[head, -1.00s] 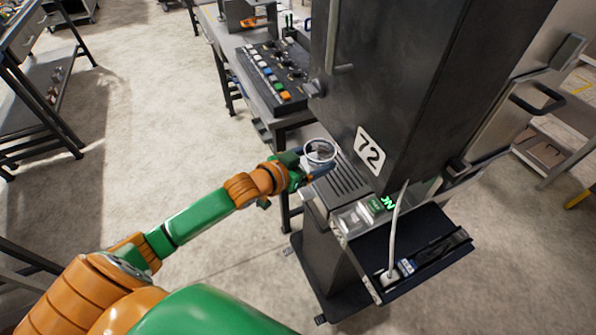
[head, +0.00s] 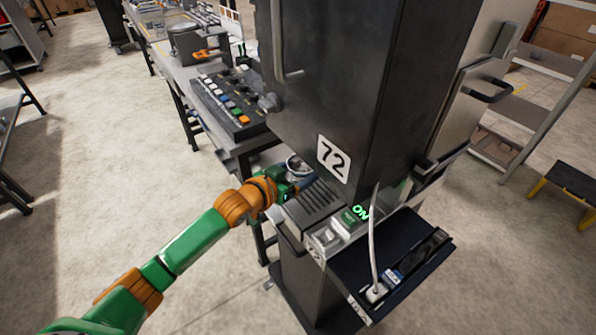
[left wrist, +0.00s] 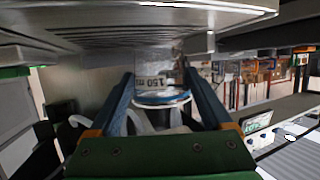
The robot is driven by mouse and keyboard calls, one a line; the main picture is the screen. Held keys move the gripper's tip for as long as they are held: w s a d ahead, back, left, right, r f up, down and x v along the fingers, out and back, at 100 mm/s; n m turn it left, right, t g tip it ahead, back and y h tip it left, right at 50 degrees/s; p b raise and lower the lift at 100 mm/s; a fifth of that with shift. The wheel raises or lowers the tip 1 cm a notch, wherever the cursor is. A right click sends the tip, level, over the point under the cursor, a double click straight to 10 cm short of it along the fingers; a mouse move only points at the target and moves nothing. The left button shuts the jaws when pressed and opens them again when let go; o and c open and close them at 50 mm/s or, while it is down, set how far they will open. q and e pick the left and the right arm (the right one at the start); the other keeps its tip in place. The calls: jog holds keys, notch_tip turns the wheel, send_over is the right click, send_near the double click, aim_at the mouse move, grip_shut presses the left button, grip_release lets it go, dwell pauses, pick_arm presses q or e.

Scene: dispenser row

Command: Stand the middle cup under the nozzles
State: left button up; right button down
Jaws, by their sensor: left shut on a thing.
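My left gripper (head: 297,178) is shut on a small clear cup (head: 296,164) with a rim that shows in the head view. In the left wrist view the cup (left wrist: 160,82) sits between the two blue fingers, with a "150 ml" mark and a blue band. The cup is at the left end of the slotted drip tray (head: 317,202), close to the dark dispenser cabinet (head: 340,90) marked 72. I cannot tell whether its base touches the tray. The nozzles are hidden behind the cabinet in the head view. No other cup is clearly seen. My right gripper is not in view.
A lit green ON panel (head: 355,213) is at the front of the dispenser. A dark side shelf (head: 420,262) carries a plugged white cable (head: 373,240). A bench with a box of coloured buttons (head: 230,103) stands behind to the left. The floor at the left is open.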

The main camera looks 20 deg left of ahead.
pick_arm(q)
jog(key=shift+f+b, duration=0.3)
jog(key=shift+f, duration=0.3)
jog(key=o, duration=1.2)
jog(key=shift+o, duration=0.2)
jog(key=shift+s, duration=0.1)
